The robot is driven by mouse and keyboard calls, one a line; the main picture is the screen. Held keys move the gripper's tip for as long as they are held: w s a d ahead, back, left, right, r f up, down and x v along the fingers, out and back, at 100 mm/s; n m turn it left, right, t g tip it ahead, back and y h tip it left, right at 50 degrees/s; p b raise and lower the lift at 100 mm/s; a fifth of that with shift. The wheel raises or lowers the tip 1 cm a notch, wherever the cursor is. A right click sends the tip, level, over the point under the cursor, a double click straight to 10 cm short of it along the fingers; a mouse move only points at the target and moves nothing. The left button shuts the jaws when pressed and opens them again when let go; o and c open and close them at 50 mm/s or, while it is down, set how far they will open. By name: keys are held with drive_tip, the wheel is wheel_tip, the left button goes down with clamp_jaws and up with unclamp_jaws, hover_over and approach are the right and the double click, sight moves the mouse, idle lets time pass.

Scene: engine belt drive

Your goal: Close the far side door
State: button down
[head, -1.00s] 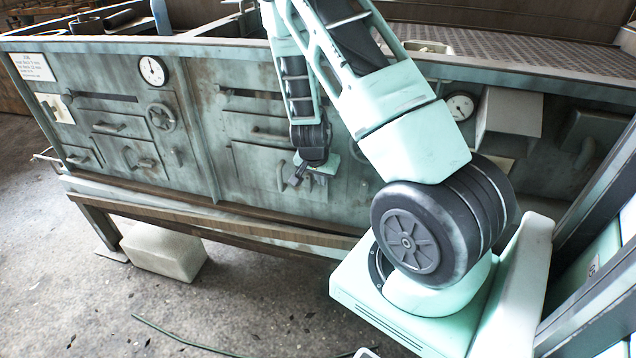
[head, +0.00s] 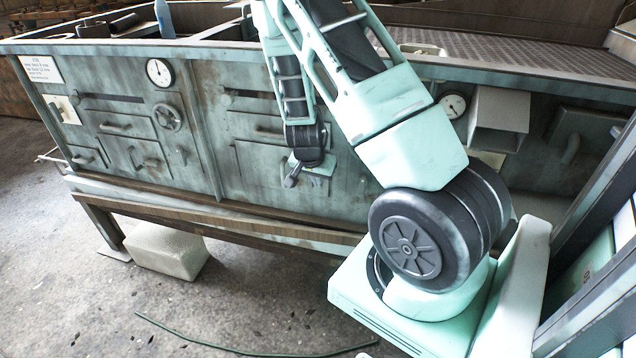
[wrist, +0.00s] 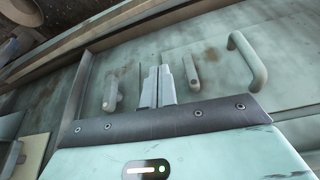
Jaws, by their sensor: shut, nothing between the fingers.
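A weathered green machine cabinet (head: 216,140) stands ahead with several doors and drawers in its front. A panel door (head: 257,166) sits behind my gripper and looks flush with the front; part of it is hidden by my arm. At the left is a smaller door with a handle (head: 147,163), also looking flush. I cannot tell which is the far side door. My gripper (head: 290,182) is shut and empty, close to the front. In the wrist view its fingers (wrist: 157,85) point at the panel, with a bar handle (wrist: 247,60) to their right and small latch pieces (wrist: 190,72) beside them.
A handwheel (head: 167,117) and a round gauge (head: 159,72) are on the cabinet front. A ledge (head: 230,217) runs along its lower edge. A pale block (head: 166,251) lies below on the floor. A thin green cable (head: 180,331) crosses the otherwise open floor.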

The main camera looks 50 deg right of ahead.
drive_tip(key=p+v, duration=0.1)
drive_tip(key=v, duration=0.7)
drive_tip(key=shift+s, duration=0.2)
drive_tip(key=shift+d, duration=0.1)
drive_tip(key=a+r+n+y, duration=0.3)
drive_tip(key=a+r+n, duration=0.15)
drive_tip(key=a, duration=0.95)
drive_tip(key=a+r+n+y, duration=0.3)
drive_tip(key=a+n, duration=0.3)
drive_tip(key=a, duration=0.8)
drive_tip(key=s+a+r+n, duration=0.4)
drive_tip(key=s+a+n, duration=0.1)
drive_tip(key=s, duration=0.3)
drive_tip(key=s+a+r+n+g+h, duration=0.1)
drive_tip(key=s+a+r+n, duration=0.3)
drive_tip(key=s, duration=0.5)
drive_tip(key=a+n+p, duration=0.1)
drive_tip(key=a+n, duration=0.1)
drive_tip(key=n, duration=0.1)
drive_tip(key=shift+a, duration=0.25)
drive_tip(key=shift+s, duration=0.1)
